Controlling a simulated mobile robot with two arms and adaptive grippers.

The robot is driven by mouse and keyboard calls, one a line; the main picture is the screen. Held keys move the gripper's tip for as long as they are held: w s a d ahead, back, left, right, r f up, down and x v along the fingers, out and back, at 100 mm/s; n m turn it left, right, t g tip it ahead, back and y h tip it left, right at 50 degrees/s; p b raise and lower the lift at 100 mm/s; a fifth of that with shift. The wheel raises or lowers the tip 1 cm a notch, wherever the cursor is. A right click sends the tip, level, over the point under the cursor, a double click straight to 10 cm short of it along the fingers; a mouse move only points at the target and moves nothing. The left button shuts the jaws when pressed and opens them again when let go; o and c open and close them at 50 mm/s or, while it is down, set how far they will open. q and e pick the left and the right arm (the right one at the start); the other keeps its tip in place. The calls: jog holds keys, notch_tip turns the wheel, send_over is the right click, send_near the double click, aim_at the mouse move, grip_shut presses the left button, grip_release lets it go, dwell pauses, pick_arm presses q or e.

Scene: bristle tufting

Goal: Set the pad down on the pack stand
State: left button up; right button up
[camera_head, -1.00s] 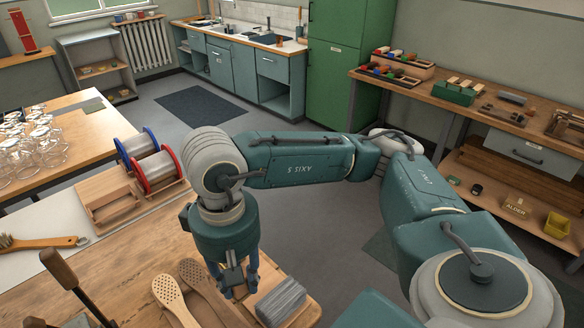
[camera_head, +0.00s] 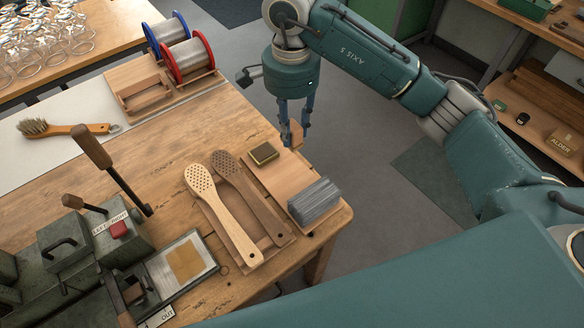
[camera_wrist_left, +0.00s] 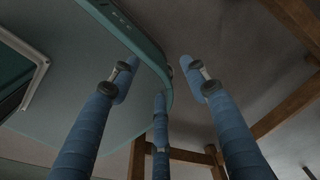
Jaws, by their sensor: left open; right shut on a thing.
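My right gripper (camera_head: 291,138) points down at the far edge of the workbench in the head view. It is shut on a small tan block, which I take to be the pad (camera_head: 297,130); the fingers hide much of it. The pack stand (camera_head: 284,180) is a light wooden board at the bench corner. A grey bristle pack (camera_head: 315,201) lies at its near end and a dark block with a yellowish top (camera_head: 263,153) at its far left. The held pad appears apart from the stand. My left gripper (camera_wrist_left: 158,85) is open and empty in the left wrist view.
Two perforated brush bodies (camera_head: 236,210) lie in a wooden tray left of the stand. A lever press (camera_head: 97,240) stands at the front left. Wire spools (camera_head: 180,50) and a brush (camera_head: 65,129) lie farther back. Floor is open beyond the bench edge.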

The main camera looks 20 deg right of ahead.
notch_tip(320, 180, down, 14)
jog(key=p, duration=0.2)
jog(key=shift+f+p, duration=0.25)
jog(key=shift+p, duration=0.15)
pick_arm(q)
jog(key=r, duration=0.1)
jog(key=w+r, duration=0.1)
jog(key=shift+w+d+r, duration=0.1)
jog(key=shift+r, duration=0.3)
pick_arm(e)
jog(key=shift+w, duration=0.1)
pick_arm(q)
jog(key=shift+f, duration=0.1)
pick_arm(e)
jog(key=shift+f+b, duration=0.25)
jog(key=shift+b, duration=0.1)
jog(key=o, duration=1.1)
jog(key=shift+r, duration=0.1)
jog(key=shift+r, duration=0.1)
